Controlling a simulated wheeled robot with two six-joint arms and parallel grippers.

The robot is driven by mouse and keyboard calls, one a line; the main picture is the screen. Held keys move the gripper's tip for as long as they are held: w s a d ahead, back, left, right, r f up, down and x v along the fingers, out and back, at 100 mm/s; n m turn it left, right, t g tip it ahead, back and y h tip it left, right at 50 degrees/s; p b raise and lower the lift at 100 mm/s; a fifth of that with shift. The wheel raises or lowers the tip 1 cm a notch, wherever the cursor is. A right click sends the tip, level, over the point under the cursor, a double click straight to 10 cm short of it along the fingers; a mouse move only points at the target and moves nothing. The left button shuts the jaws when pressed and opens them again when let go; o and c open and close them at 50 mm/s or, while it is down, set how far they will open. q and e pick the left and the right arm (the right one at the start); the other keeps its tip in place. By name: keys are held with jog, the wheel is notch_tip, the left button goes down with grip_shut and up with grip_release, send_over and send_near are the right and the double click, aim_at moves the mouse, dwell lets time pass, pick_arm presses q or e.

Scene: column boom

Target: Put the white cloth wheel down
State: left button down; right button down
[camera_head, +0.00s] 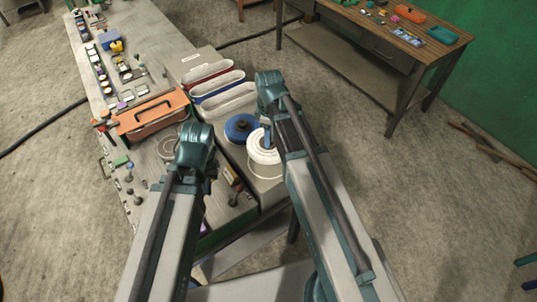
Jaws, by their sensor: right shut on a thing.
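The white cloth wheel (259,155) is at the front right part of the grey bench top. My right gripper (266,141) reaches down to it and is shut on it near its centre. The arm hides part of the wheel's right side. A thin pale ring (266,177) shows on the surface just in front of the wheel. I cannot tell if the wheel touches the surface. My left gripper (196,170) is over the bench to the left, its fingers mostly hidden by its own wrist.
A blue wheel (236,130) lies close behind and left of the white one. Long red, blue and white bins (220,90) stand behind it. An orange tool caddy (148,118) and many small tools fill the left side. A wooden table (380,45) stands apart at the right.

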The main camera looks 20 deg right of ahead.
aim_at(269, 150)
jog(key=shift+f+b, duration=3.4)
jog(key=shift+f, duration=0.55)
jog(key=shift+f, duration=0.2)
jog(key=shift+c, duration=1.8)
grip_release()
jog(key=shift+r, duration=0.15)
